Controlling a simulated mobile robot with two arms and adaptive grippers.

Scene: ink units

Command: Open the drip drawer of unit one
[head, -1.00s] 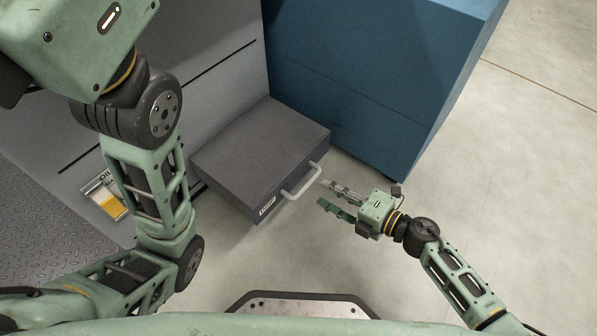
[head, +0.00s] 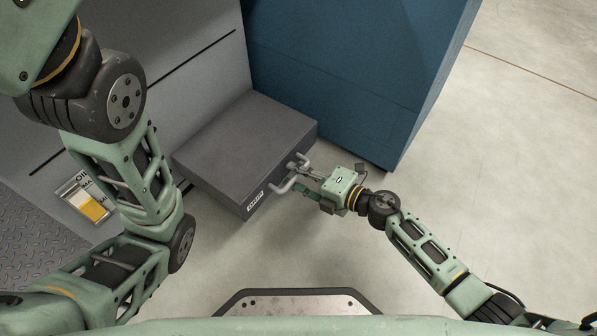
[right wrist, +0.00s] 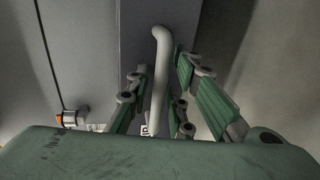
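A low dark grey box with a flat top (head: 245,148) juts out from the grey unit. It has a pale bar handle (head: 284,186) and a small white label (head: 255,200) on its front face. I cannot read the label. My right gripper (head: 297,178) is at the handle with its fingers apart. In the right wrist view the handle (right wrist: 160,75) runs between the open fingers (right wrist: 165,95), nearer the left finger. No grip on it shows. My left arm comes in from the left; its fingers are out of view.
A tall blue cabinet (head: 350,75) stands right behind the box. The grey unit's panel (head: 195,65) rises behind it, with an oil sign (head: 88,207) at its lower left. Diamond-plate flooring (head: 35,235) lies at the left. Pale floor is clear in front and at the right.

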